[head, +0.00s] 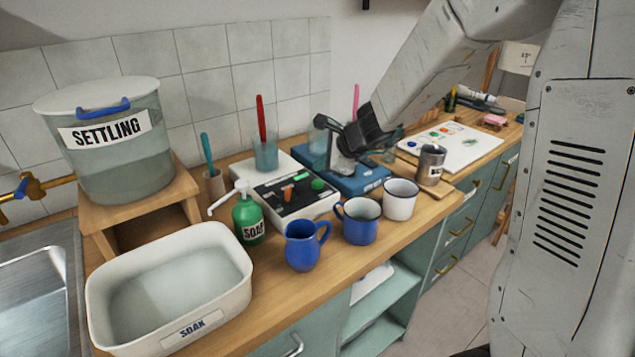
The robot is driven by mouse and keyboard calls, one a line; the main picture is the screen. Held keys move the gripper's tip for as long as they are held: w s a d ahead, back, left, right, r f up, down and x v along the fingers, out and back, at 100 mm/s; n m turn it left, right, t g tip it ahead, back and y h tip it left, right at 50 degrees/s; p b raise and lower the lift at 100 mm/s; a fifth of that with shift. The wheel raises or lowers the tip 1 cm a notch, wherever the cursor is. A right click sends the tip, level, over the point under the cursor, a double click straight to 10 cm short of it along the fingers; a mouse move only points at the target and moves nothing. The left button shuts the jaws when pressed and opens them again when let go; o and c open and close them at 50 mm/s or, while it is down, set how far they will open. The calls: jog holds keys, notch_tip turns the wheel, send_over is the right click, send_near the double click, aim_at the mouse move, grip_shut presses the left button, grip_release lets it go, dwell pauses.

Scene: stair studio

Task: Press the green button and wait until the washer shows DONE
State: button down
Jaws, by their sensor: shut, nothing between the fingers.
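A low white unit with a black top panel (283,199) stands on the counter and may be the washer. A round green button (318,184) sits at its right, beside an orange lever. I see no readable DONE on it. My gripper (343,163) is shut and empty over a blue unit (360,188), to the right of and apart from the green button. My arm comes down from the upper right, and the dark wrist hides part of the blue unit. The small label on its front is too small to read.
A green soap bottle (248,218), a blue jug (303,246), a blue mug (358,222) and a white mug (400,200) line the front. A soak basin (240,300), the settling tank (110,165) and a glass with a red-handled tool (266,157) stand left. A metal cup (430,166) stands right.

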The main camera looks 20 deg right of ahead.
aim_at(322, 184)
jog(key=shift+f, duration=0.9)
jog(key=shift+f, duration=0.1)
dwell(1.3)
jog(key=shift+f, duration=0.3)
jog(key=shift+f, duration=0.45)
dwell(0.6)
jog(key=shift+r, duration=0.9)
jog(key=shift+r, duration=2.5)
